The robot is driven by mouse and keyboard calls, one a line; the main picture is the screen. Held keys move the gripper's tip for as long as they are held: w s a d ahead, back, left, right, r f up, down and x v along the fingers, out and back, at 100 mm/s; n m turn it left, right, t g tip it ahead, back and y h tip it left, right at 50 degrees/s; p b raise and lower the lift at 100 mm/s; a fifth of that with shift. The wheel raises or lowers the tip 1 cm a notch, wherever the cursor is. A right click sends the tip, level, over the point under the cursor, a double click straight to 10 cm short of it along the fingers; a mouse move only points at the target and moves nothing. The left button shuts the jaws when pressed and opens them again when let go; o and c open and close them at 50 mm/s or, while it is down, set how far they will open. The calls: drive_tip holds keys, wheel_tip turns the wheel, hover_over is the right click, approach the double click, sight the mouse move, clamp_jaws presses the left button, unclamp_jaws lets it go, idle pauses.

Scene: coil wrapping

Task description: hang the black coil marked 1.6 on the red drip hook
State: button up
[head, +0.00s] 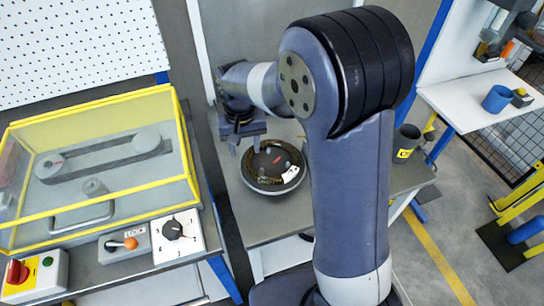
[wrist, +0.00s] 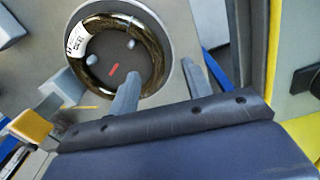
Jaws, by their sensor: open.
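A dark coil with a brownish sheen (head: 262,182) lies flat on a round grey turntable (head: 270,191), around several short pegs. The coil also shows in the wrist view (wrist: 157,62). A white tag (head: 291,174) is on it, and its marking is too small to read. My gripper (head: 249,148) is open and empty, just above and behind the coil in the head view. In the wrist view its fingers (wrist: 172,68) are spread near the coil's edge. I cannot make out a red drip hook in either view.
A yellow-framed clear guard (head: 95,101) over a belt stands at left. Before it are a lever box (head: 124,245), knob box (head: 176,236) and red stop button (head: 17,272). A dark cup (head: 405,142) stands right of my arm.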

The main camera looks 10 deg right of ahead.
sight(249, 163)
drive_tip(key=shift+d+f+p, duration=0.15)
drive_tip(key=shift+f+p, duration=0.2)
drive_tip(key=shift+f, duration=1.35)
drive_tip(key=shift+d+f+p, duration=0.15)
drive_tip(key=shift+f+p, duration=0.2)
drive_tip(key=shift+f, duration=1.3)
drive_tip(key=shift+c, duration=0.5)
clamp_jaws()
